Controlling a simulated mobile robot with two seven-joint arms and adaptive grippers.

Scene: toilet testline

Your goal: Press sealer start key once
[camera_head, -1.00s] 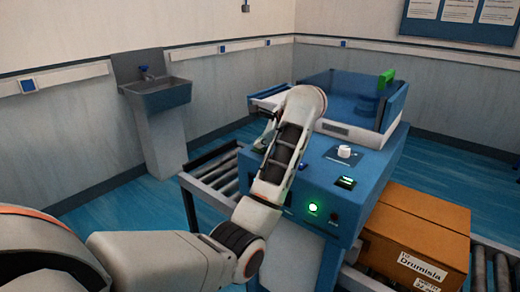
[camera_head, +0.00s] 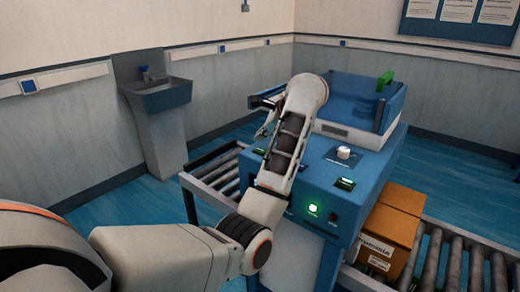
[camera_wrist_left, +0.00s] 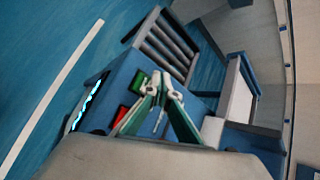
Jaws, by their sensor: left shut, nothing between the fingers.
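The sealer (camera_head: 300,185) is a blue machine with a sloped front panel. A lit green round button (camera_head: 313,209) and a dark red one (camera_head: 334,217) sit low on the panel. The left wrist view shows a green key (camera_wrist_left: 138,82) and a red key (camera_wrist_left: 120,115) left of the fingers. Which one is the start key I cannot read. My left gripper (camera_head: 266,126) is partly hidden behind its own wrist in the head view, at the sealer's far left side. It is shut and empty; its fingers (camera_wrist_left: 160,88) show in the wrist view. My right gripper is out of view.
A white knob (camera_head: 344,152) and a small display (camera_head: 345,184) stand on the panel. A labelled cardboard box (camera_head: 396,232) lies partly beside the machine on the roller conveyor (camera_head: 455,262). Another roller section (camera_head: 215,172) lies left. A sink (camera_head: 160,97) stands by the wall.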

